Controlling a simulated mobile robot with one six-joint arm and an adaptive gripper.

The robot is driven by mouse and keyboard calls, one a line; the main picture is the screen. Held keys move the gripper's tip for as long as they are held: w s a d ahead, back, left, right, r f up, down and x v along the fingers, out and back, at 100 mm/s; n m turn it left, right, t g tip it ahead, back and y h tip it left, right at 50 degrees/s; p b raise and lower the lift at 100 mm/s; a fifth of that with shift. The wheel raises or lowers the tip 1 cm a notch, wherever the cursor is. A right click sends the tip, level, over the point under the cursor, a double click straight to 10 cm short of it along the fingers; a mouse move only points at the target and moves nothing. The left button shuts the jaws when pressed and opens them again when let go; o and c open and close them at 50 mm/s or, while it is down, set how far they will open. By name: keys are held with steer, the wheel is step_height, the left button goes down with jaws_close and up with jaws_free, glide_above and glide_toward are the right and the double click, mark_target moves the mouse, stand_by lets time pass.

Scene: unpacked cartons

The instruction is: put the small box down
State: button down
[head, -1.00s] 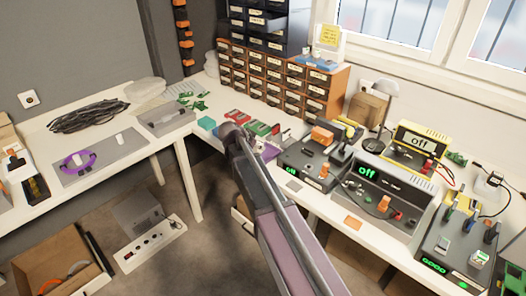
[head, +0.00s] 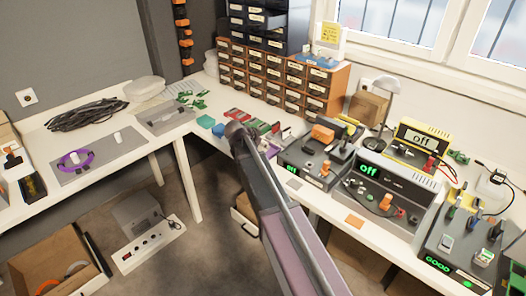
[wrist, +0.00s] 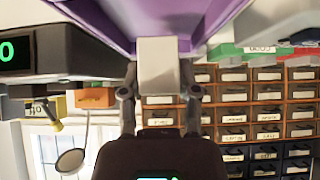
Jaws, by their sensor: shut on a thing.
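In the wrist view, which is upside down, my gripper (wrist: 160,94) is shut on a small pale grey box (wrist: 158,62). One finger is on each side of it. A purple surface (wrist: 225,22) fills the top of that view, right by the box's far end. I cannot tell whether the box touches it. In the head view my arm covers the gripper and the box. Only a bit of purple (head: 271,150) shows beside my arm on the back workbench.
The white workbench (head: 333,207) carries grey devices with green displays (head: 368,170) right of my arm. Red and green bins (head: 238,115) stand behind it. A brown drawer cabinet (head: 270,72) is at the back. The left table has a cable bundle (head: 85,115) and a grey mat (head: 104,158).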

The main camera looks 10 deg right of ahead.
steer(key=shift+f+b, duration=0.55)
steer(key=shift+f, duration=0.3)
steer(key=shift+f, duration=0.2)
steer(key=shift+c, duration=1.7)
jaws_free()
steer(key=shift+r, duration=0.1)
steer(key=shift+r, duration=0.2)
steer(key=shift+s+a+r+p, duration=0.25)
steer(key=shift+a+r+p, duration=0.1)
steer(key=shift+r+p, duration=0.15)
steer(key=p+v, duration=0.7)
steer(key=v, duration=0.3)
steer(key=shift+s+a+p, duration=0.2)
steer(key=shift+a+p, duration=0.1)
steer(key=shift+d+r, duration=0.1)
